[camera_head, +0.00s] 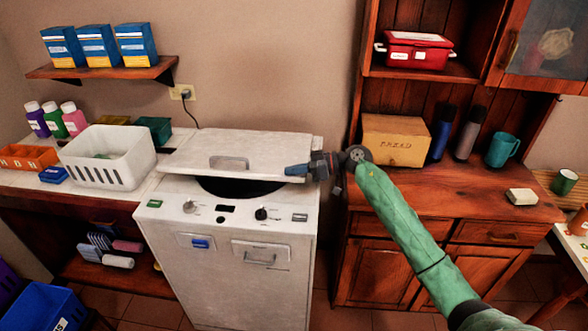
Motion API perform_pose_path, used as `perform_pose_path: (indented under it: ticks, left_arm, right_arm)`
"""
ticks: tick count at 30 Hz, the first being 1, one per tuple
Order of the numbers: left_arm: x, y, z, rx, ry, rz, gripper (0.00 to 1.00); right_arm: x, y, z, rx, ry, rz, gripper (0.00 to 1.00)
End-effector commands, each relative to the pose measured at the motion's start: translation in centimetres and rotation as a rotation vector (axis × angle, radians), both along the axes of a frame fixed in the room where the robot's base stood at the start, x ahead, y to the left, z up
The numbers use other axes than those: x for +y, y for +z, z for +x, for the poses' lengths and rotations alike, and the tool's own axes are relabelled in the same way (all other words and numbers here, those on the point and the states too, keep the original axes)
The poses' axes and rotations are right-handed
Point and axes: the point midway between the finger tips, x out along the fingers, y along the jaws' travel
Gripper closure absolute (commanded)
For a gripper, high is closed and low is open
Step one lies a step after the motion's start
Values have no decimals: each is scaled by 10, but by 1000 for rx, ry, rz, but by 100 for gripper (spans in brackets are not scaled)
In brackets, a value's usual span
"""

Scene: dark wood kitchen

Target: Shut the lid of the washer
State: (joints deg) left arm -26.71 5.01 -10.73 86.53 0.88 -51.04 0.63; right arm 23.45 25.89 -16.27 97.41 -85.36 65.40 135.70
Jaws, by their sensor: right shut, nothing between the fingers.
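The white washer (222,277) stands in the middle of the view. Its lid (280,147) is tilted low over the top, with a dark gap showing the drum opening (235,187) under its front edge. The lid has a grey handle (229,162) near its front. My right gripper (290,171) is shut and empty, its fingertips at the right front corner of the lid. I cannot tell whether they touch it. My left gripper is not in view.
A wooden cabinet with a bread box (396,140) stands right of the washer. A white basket (107,157) and several bottles are on the left counter. A shelf (105,70) with blue boxes hangs above. A blue crate (43,307) is at lower left.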

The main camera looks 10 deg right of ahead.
Motion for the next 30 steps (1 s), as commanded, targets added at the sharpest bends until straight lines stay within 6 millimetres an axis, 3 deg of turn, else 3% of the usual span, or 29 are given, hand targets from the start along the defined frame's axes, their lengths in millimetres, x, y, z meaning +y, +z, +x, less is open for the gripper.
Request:
perform_pose_path:
  ticks: [8,18,30]
  left_arm:
    - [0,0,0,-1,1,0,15]
    - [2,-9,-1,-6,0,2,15]
    - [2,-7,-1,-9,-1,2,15]
  right_arm:
    - [0,-4,-1,1,0,-1,100]
    - [3,-52,-13,1,-1,-2,100]
    - [3,-50,-12,0,-1,-1,100]
